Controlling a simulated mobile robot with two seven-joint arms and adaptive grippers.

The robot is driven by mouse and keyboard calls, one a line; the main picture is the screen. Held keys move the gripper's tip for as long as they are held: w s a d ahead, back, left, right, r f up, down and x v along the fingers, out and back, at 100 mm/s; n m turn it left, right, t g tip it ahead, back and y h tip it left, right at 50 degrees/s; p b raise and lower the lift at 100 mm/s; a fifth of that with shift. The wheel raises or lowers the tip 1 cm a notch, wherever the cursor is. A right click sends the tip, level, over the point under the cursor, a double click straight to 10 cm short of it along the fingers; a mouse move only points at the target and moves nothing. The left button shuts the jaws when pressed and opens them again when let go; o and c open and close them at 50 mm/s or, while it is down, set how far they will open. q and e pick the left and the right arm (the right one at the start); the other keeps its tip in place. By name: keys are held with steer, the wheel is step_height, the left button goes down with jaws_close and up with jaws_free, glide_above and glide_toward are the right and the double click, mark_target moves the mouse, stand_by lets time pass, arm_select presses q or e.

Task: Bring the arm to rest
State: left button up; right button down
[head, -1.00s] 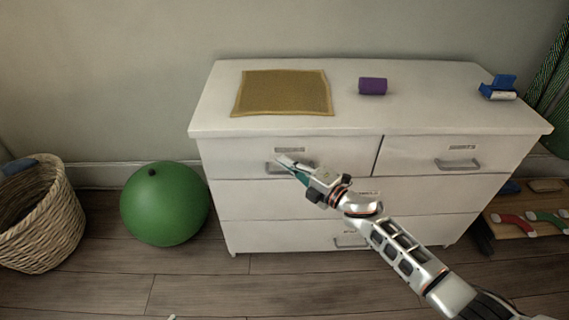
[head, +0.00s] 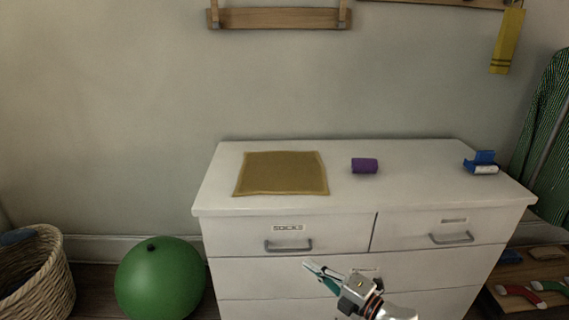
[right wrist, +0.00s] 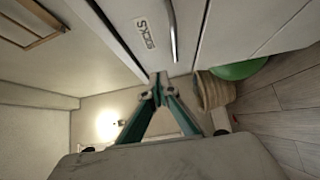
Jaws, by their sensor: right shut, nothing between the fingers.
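My right gripper (head: 322,276) is shut and empty. It is in front of the white dresser (head: 232,270), below the handle of the upper left drawer, which is labelled SOCKS. In the right wrist view its teal fingers (right wrist: 158,82) meet at their tips, with the SOCKS label and the drawer handle (right wrist: 173,32) beyond them. The drawers look closed. My left gripper is in neither view.
On the dresser top lie a mustard cloth (head: 282,173), a purple roll (head: 364,165) and a blue item (head: 482,162). A green ball (head: 160,282) and a wicker basket (head: 38,280) stand on the floor at left. Socks (head: 522,296) lie on a low wooden piece at right.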

arm_select(q)
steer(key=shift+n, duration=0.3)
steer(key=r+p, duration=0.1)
steer(key=p, duration=0.2)
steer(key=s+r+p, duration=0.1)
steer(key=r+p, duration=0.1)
steer(key=p, duration=0.1)
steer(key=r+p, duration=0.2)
steer(key=p, duration=0.1)
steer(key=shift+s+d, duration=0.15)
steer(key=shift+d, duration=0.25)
arm_select(e)
steer(key=s+d+f+m+h, duration=0.2)
steer(key=s+m, duration=0.5)
steer(key=s, duration=0.4)
steer(key=s+d+f+m+g+h, duration=0.1)
steer(key=s+d+f+m+h, duration=0.2)
steer(key=s+m, duration=0.5)
steer(key=s+d+f+m+g+h, duration=0.1)
steer(key=s+d+m+h, duration=0.4)
steer(key=s, duration=1.1)
steer(key=shift+d+f+m, duration=0.25)
steer(key=shift+f+m, duration=0.5)
steer(key=shift+m, duration=0.45)
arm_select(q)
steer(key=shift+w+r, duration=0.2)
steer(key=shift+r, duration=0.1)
